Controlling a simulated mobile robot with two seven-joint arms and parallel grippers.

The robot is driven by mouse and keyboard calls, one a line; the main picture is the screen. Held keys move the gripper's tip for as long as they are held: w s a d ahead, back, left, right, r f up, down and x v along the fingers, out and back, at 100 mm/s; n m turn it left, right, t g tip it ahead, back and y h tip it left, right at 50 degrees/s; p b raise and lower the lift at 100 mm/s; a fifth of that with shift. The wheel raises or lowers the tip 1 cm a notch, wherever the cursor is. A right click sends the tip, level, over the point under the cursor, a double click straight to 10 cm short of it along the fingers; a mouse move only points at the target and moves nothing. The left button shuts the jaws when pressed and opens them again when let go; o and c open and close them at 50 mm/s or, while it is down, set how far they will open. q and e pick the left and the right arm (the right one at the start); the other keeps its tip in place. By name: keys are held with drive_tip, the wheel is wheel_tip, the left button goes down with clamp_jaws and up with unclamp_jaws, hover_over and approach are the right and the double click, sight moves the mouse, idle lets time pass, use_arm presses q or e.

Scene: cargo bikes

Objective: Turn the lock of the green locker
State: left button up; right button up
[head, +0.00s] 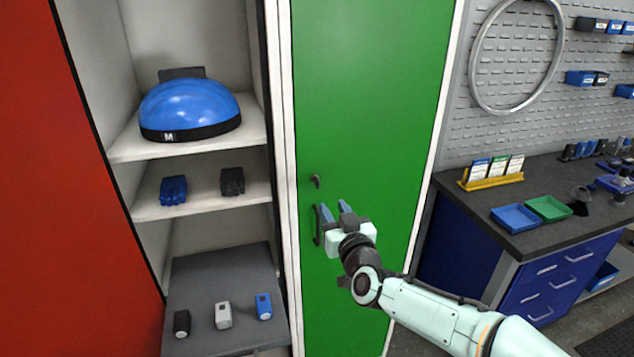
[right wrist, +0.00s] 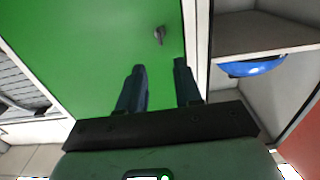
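The green locker (head: 375,90) has its door closed and fills the middle of the head view. Its small dark lock (head: 316,181) sits near the door's left edge. The lock also shows in the right wrist view (right wrist: 159,35), beyond the fingertips and between their lines. My right gripper (head: 335,208) is open and empty, just below the lock and apart from it. Its two blue-grey fingers point towards the door in the right wrist view (right wrist: 160,68). A dark part beside the left finger may be a door handle; I cannot tell. My left gripper is not in view.
A red door (head: 65,200) stands at far left. A blue workbench (head: 540,280) with trays is at right, under a pegboard (head: 570,55).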

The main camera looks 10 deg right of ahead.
sight(319, 185)
drive_tip(key=w+p, duration=0.1)
drive_tip(key=w, duration=0.4)
drive_tip(key=w+p, duration=0.2)
drive_tip(key=w, duration=0.3)
drive_tip(key=shift+a+r, duration=0.1)
drive_tip(key=shift+a, duration=0.1)
drive_tip(key=shift+w+p, duration=0.3)
drive_tip(key=shift+w, duration=0.5)
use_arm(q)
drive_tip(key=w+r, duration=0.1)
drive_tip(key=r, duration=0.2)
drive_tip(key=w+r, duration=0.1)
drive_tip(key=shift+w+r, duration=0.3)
use_arm(e)
drive_tip(key=shift+s, duration=0.1)
drive_tip(key=shift+c, duration=0.3)
clamp_jaws()
